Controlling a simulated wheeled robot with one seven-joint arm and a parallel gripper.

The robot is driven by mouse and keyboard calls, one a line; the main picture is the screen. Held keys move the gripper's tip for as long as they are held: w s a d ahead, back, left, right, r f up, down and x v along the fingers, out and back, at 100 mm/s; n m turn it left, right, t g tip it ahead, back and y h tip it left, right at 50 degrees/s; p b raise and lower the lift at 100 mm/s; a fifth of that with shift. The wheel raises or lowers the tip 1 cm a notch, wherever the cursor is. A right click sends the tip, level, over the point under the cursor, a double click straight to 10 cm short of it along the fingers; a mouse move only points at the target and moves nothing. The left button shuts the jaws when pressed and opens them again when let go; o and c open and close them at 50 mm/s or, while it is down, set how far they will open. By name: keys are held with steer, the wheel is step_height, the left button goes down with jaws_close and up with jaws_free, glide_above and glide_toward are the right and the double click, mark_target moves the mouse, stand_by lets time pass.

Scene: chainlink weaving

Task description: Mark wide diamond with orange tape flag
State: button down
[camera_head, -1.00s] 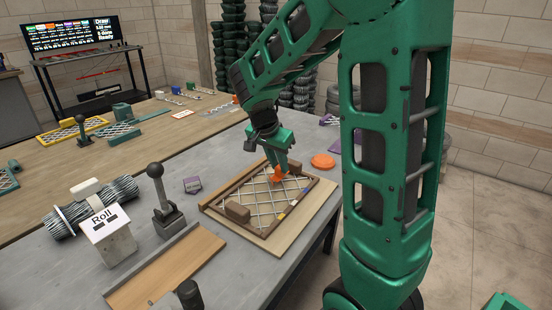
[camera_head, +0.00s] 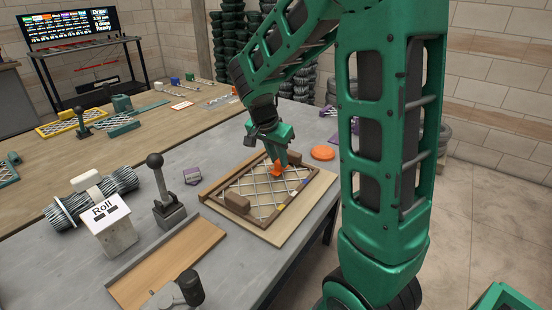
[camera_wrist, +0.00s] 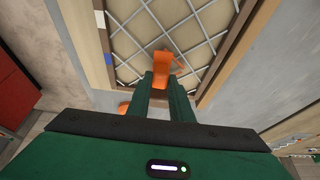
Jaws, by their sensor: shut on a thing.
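My gripper (camera_head: 275,163) is shut on the orange tape flag (camera_head: 277,170) above the framed wire mesh. In the wrist view the flag (camera_wrist: 161,66) sticks out beyond the fingertips (camera_wrist: 167,88) and overlaps the wires. The chainlink mesh (camera_head: 262,197) of silver diamonds lies in a brown wooden frame (camera_head: 225,184) on a pale board. In the wrist view the mesh (camera_wrist: 125,40) fills the top. I cannot tell whether the flag touches a wire, or which diamond is the wide one. An orange disc, perhaps the tape roll (camera_head: 323,153), lies behind the board.
A brown block (camera_head: 237,203) sits on the frame's near left side.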

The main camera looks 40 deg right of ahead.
steer(key=c, duration=1.5)
jaws_free()
steer(key=v, duration=1)
steer(key=shift+a+r, duration=0.1)
steer(key=shift+r, duration=0.25)
steer(key=s+f+n+y, duration=0.1)
steer(key=s+f+n, duration=0.1)
steer(key=s, duration=0.7)
steer(key=s+d+f+n+g+y, duration=0.1)
steer(key=s+f+n+y, duration=0.1)
steer(key=s, duration=0.7)
steer(key=s+f+n+y, duration=0.1)
steer(key=s+f+n, duration=0.1)
steer(key=s, duration=0.7)
steer(key=shift+d+f+n+g, duration=0.15)
steer(key=shift+d+n+g, duration=0.2)
steer(key=shift+n, duration=0.45)
